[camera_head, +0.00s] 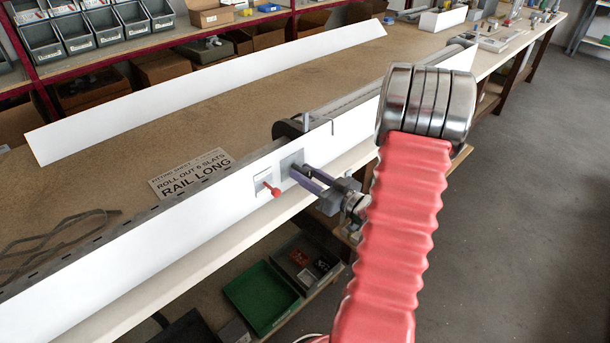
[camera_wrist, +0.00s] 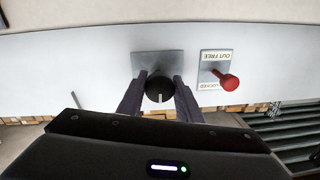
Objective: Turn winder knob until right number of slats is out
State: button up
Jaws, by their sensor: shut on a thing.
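The black round winder knob (camera_wrist: 159,87) sits on a grey square plate (camera_wrist: 158,63) on the white front board (camera_head: 130,245). Its white mark points down in the wrist view. My gripper (camera_wrist: 160,92) is shut on the knob, one finger on each side; in the head view the gripper (camera_head: 299,174) reaches the plate and hides the knob. A red lever (camera_wrist: 228,81) stands beside it on a label with "OUT FREE" and "LOCKED", upside down in the wrist view. Grey slats (camera_head: 355,103) show behind the board; their number out is unclear. A sheet (camera_head: 190,174) reads "ROLL OUT 6 SLATS, RAIL LONG".
A long white rail (camera_head: 210,90) lies at the back of the brown bench. Shelves with grey bins (camera_head: 90,28) stand behind. A green tray (camera_head: 262,297) lies below the bench. The floor at the right (camera_head: 540,200) is clear.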

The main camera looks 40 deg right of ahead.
jog(key=shift+m, duration=0.3)
